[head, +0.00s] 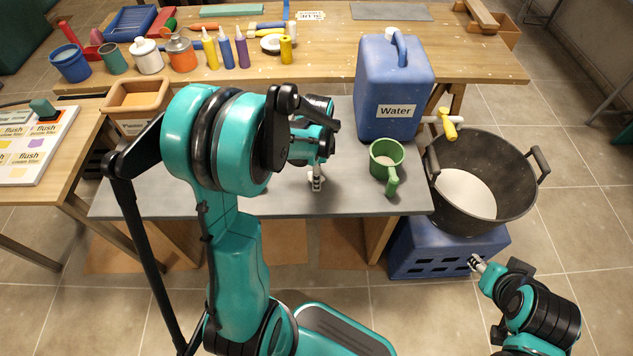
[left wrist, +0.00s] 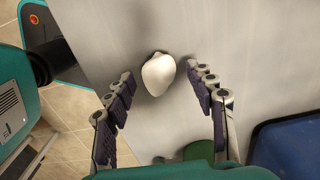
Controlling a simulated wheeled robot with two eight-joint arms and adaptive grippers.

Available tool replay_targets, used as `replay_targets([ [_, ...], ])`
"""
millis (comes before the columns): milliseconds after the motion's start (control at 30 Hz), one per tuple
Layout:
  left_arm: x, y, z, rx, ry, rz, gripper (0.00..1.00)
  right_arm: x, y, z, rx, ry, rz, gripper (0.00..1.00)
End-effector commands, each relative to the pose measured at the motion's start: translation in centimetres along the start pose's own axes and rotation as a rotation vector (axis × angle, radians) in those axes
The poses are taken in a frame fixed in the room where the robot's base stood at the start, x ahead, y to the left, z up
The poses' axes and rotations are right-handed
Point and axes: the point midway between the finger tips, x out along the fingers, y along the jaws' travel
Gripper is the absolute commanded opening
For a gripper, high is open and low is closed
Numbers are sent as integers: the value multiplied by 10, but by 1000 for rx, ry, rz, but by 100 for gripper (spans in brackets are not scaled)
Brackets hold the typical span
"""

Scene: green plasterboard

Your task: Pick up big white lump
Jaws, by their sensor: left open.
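The big white lump (left wrist: 158,75) lies on the grey table top in the left wrist view. My left gripper (left wrist: 160,70) is open, with one finger on each side of the lump and a visible gap to each. In the head view my left gripper (head: 317,182) points down at the grey table top and largely hides the lump. My right gripper (head: 477,263) is at the lower right, in front of the blue crate; its fingers are too small to judge.
A green mug (head: 386,165) and a blue water canister (head: 392,95) stand right of my left gripper. A black tub (head: 510,205) with white material rests on a blue crate (head: 430,262). A planter box (head: 137,97) is at left. The grey table top (head: 350,200) is otherwise largely clear.

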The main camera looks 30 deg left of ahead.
Motion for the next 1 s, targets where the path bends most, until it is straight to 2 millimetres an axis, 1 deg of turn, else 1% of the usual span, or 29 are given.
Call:
replay_targets([
  [33, 9, 0, 0, 0, 0, 0, 55, 5, 0, 3, 0, 0, 0, 40],
  [67, 11, 0, 0, 0, 0, 0, 55, 5, 0, 4, 0, 0, 0, 40],
  [267, 11, 0, 0, -1, 0, 0, 55, 4, 0, 3, 0, 0, 0, 40],
  [300, 11, 0, 0, -1, 0, 0, 53, 4, 0, 3, 0, 0, 0, 40],
  [367, 11, 0, 0, -1, 0, 0, 37, 4, 0, 3, 0, 0, 0, 40],
  [400, 11, 0, 0, -1, 0, 0, 26, 4, 0, 3, 0, 0, 0, 40],
  [467, 11, 0, 0, -1, 0, 0, 10, 4, 0, 3, 0, 0, 0, 40],
  [500, 11, 0, 0, -1, 0, 0, 0, 4, 0, 3, 0, 0, 0, 40],
  [833, 9, 0, 0, -1, 0, 0, 0, 3, 0, 2, 0, 0, 0, 40],
  [933, 3, 0, 0, -1, 0, -1, 0, 0, 0, 0, 0, 0, 0, 40],
  [1000, -4, 0, 0, -1, 0, -1, 0, -3, 0, -2, 0, 0, 0, 40],
])
